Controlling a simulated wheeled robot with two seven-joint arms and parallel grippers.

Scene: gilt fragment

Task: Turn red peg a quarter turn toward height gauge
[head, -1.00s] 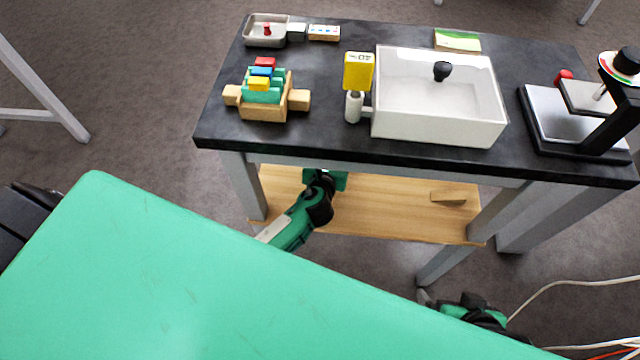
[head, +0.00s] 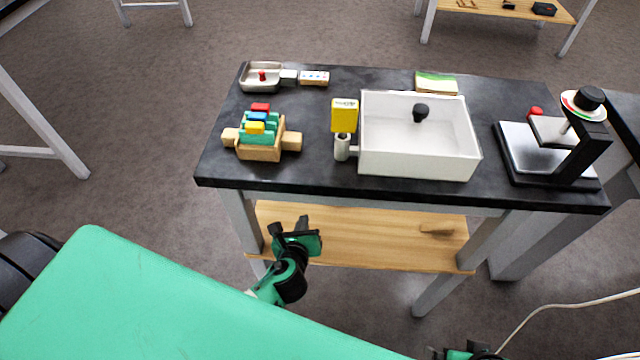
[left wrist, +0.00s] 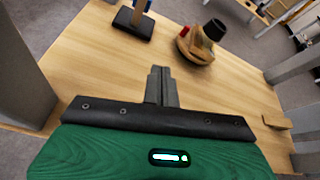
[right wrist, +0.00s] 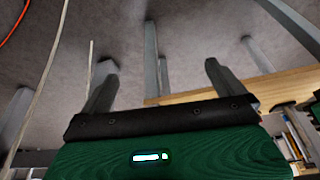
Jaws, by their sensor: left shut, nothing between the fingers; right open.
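In the left wrist view, a small red piece (left wrist: 184,32), perhaps the red peg, is at the left side of a rounded wooden object with a black knob (left wrist: 213,31) on the lower shelf. A black-based upright (left wrist: 133,22), perhaps the height gauge, stands to its left, its top cut off. The tabletop hides both in the head view. My left gripper (left wrist: 161,82) is shut and empty, apart from both; the head view shows it (head: 302,222) before the lower shelf. My right gripper (right wrist: 160,64) is open and empty, low beside the table.
The black tabletop (head: 300,180) overhangs the wooden shelf (head: 350,240), between grey legs. A wooden block (head: 437,228) lies on the shelf's right. Above are a white basin (head: 420,165), a wooden holder (head: 258,153), a metal tray (head: 255,85) and a black stand (head: 575,165).

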